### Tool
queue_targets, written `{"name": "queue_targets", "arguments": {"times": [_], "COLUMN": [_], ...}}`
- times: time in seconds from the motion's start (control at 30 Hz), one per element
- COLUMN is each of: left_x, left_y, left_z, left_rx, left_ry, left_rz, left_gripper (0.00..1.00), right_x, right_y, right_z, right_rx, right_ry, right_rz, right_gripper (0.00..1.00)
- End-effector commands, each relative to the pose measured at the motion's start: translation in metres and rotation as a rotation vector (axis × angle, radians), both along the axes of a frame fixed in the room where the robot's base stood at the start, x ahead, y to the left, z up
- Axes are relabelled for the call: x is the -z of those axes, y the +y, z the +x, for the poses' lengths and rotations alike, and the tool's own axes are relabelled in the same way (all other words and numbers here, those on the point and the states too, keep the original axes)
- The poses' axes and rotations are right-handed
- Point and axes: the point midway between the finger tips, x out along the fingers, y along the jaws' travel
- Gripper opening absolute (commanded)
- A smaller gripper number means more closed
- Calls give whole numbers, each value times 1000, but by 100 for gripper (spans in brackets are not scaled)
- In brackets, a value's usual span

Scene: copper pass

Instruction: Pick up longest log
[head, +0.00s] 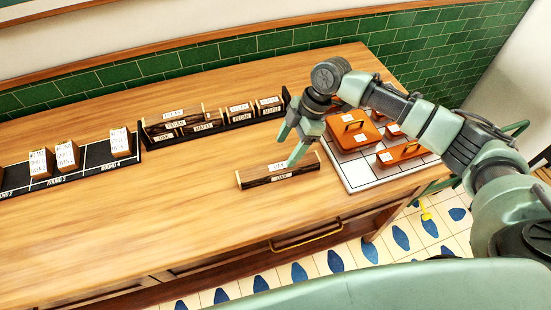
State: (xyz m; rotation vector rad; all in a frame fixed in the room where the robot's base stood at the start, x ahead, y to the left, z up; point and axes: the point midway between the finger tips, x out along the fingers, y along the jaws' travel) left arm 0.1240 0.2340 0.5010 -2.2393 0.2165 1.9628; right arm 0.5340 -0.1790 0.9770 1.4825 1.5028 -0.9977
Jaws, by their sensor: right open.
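A long dark log (255,181) with white labels lies alone on the wooden counter, near the middle; it looks like the longest one in view. Shorter labelled logs stand in a black rack behind it, among them a log at the rack's left (160,132) and a small log at its right (269,104). My right gripper (289,147) is open and empty, pointing down just above and behind the lone log's right half. Whether a finger touches the log I cannot tell. My left gripper is out of view.
A black strip (97,155) with several upright labelled blocks lies at the left. A white tiled board (358,178) with orange labelled boxes (354,130) lies to the right, partly behind my right arm. The front left of the counter (120,220) is clear.

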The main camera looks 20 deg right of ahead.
Motion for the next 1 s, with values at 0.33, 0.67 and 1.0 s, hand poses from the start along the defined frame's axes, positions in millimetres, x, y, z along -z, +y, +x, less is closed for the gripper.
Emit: {"name": "queue_targets", "arguments": {"times": [0.33, 0.67, 1.0], "left_x": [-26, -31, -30], "left_y": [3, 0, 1], "left_z": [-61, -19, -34], "left_rx": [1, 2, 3], "left_ry": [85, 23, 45], "left_rz": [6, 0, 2], "left_gripper": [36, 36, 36], "right_x": [36, 62, 62], "right_y": [22, 30, 30], "right_z": [-11, -10, -10], "right_rx": [-2, -1, 0], "right_ry": [5, 0, 0], "right_rz": [0, 0, 0], "right_gripper": [67, 67, 3]}}
